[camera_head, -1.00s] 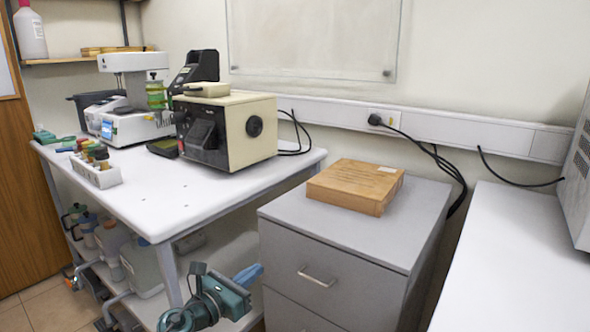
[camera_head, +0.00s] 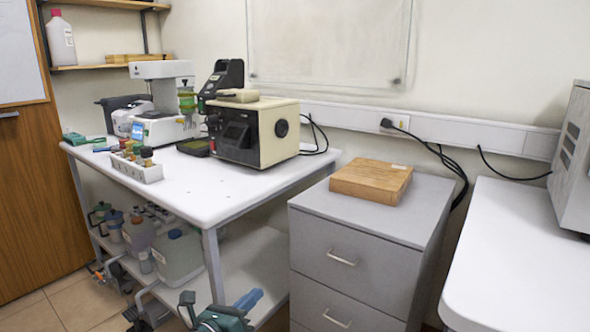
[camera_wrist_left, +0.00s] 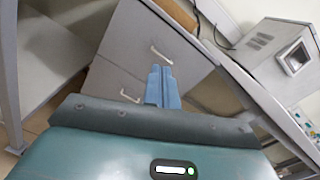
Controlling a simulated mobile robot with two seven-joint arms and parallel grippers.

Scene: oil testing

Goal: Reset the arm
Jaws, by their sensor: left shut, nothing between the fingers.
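My left gripper (camera_head: 250,298) shows at the bottom edge of the head view, in front of the lower shelf of the white table and left of the grey drawer cabinet. Its teal body is partly cut off by the picture's edge. In the left wrist view its blue fingers (camera_wrist_left: 163,82) are together with nothing between them, pointing towards the cabinet's drawer fronts. The fingers look apart from the cabinet. My right gripper is not seen in either view.
The grey cabinet (camera_head: 360,241) carries a wooden box (camera_head: 371,181). The white table (camera_head: 215,190) holds a beige machine (camera_head: 275,135), a white instrument (camera_head: 160,128) and a bottle rack (camera_head: 137,168). Containers (camera_head: 178,258) stand on its lower shelf. Another white table (camera_head: 515,250) is at right.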

